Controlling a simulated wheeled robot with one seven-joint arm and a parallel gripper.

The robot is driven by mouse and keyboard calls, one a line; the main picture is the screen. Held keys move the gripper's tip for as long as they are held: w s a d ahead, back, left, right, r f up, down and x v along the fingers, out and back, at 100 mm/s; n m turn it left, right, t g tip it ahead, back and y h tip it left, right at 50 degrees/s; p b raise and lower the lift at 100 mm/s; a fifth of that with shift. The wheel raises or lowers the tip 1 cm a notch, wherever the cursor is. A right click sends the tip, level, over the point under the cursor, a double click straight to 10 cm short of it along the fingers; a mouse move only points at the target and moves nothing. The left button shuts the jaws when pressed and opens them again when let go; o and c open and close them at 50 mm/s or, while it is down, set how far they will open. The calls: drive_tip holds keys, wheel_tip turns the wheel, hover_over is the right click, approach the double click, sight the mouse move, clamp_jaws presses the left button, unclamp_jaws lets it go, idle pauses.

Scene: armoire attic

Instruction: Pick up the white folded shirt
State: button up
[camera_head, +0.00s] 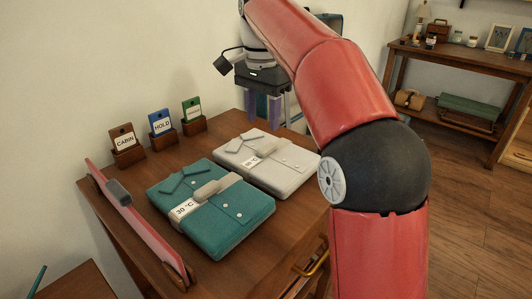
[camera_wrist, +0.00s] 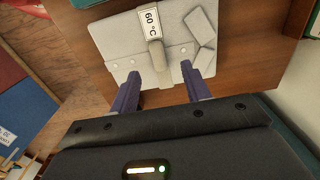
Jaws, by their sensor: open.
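The white folded shirt (camera_head: 280,163) lies flat on the wooden table behind the teal folded shirt. It has a collar, buttons and a band with a tag. In the wrist view the white shirt (camera_wrist: 112,38) fills the upper middle, and its tag reads 60 °C. My gripper (camera_head: 264,122) hangs above the shirt's far side with its purple fingers pointing down. In the wrist view my gripper (camera_wrist: 160,72) has its fingers spread apart with nothing between them. The shirt's grey strap (camera_wrist: 156,54) shows just beyond the gap. Whether a fingertip touches the shirt is unclear.
The teal shirt (camera_head: 212,212), tagged 30 °C, lies nearer on the table (camera_head: 145,237). Cards marked CABIN (camera_head: 125,143) and HOLD (camera_head: 161,125), plus a green one (camera_head: 192,112), stand along the wall. A red board (camera_head: 130,220) edges the table's left side.

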sight(267, 146)
drive_tip(key=f, duration=0.2)
drive_tip(key=f+b, duration=0.1)
drive_tip(key=f, duration=0.1)
drive_tip(key=d+f+b, duration=0.1)
drive_tip(key=f, duration=0.2)
drive_tip(key=shift+w+f, duration=0.1)
drive_tip(key=shift+w, duration=0.05)
drive_tip(key=shift+c, duration=0.2)
clamp_jaws()
